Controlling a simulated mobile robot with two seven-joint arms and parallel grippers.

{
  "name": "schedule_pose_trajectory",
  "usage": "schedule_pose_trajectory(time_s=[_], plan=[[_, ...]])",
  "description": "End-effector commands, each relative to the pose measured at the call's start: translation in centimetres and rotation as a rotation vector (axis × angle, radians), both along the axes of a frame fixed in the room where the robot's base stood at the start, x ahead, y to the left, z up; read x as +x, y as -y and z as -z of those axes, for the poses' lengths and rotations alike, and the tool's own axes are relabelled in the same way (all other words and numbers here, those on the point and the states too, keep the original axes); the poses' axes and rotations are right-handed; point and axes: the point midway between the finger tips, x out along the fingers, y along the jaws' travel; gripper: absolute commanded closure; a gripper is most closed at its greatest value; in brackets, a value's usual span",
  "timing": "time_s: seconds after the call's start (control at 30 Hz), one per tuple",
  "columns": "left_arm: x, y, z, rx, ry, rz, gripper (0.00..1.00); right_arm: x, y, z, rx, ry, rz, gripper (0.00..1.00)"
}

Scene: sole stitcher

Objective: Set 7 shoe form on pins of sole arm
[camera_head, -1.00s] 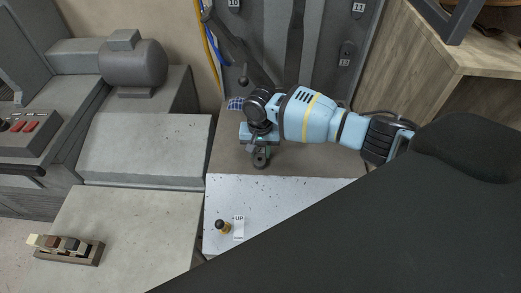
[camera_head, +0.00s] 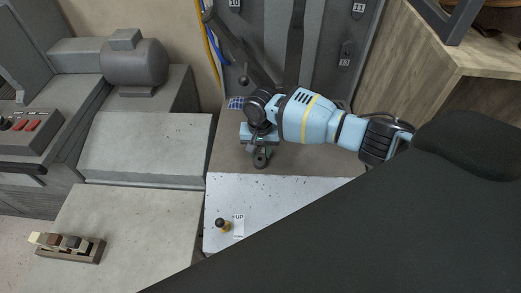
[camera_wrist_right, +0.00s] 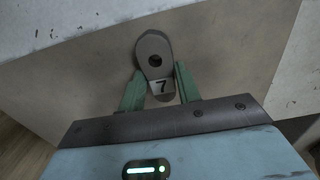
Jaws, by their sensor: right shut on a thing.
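The 7 shoe form (camera_wrist_right: 154,50) is a dark grey sole-shaped piece with a round hole and a label reading 7. In the right wrist view its labelled end sits between the green fingers of my right gripper (camera_wrist_right: 158,70), which is shut on it. In the head view the form (camera_head: 261,159) shows small below my right gripper (camera_head: 258,149), over the brown surface beside the pale table. I cannot make out the pins or tell for sure which part is the sole arm. My left gripper is not in view.
A dark lever with a ball knob (camera_head: 243,80) stands behind the gripper. A small black-and-brass knob (camera_head: 223,226) and an UP label (camera_head: 239,226) are on the pale table (camera_head: 285,197). A rack of small blocks (camera_head: 70,249) is at lower left. A wooden shelf (camera_head: 430,60) stands right.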

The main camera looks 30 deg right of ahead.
Motion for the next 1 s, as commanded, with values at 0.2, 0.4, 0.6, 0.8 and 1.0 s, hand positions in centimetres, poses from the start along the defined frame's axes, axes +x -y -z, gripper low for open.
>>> schedule_pose_trajectory(time_s=[0.2,0.4,0.6,0.8,1.0], plan=[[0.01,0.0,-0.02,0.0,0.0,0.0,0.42,0.06,-0.01,-0.11,0.001,0.002,0.0,1.0],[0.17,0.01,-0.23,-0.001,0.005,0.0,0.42,0.1,-0.01,-0.16,0.001,0.003,0.0,1.0],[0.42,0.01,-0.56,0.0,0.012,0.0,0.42,0.12,-0.01,-0.16,0.002,0.003,0.0,1.0],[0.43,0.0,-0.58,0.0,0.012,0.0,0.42,0.09,0.02,-0.04,0.001,0.002,0.0,1.0],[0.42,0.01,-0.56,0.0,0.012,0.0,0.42,0.08,0.02,-0.02,0.001,0.002,0.0,0.66]])
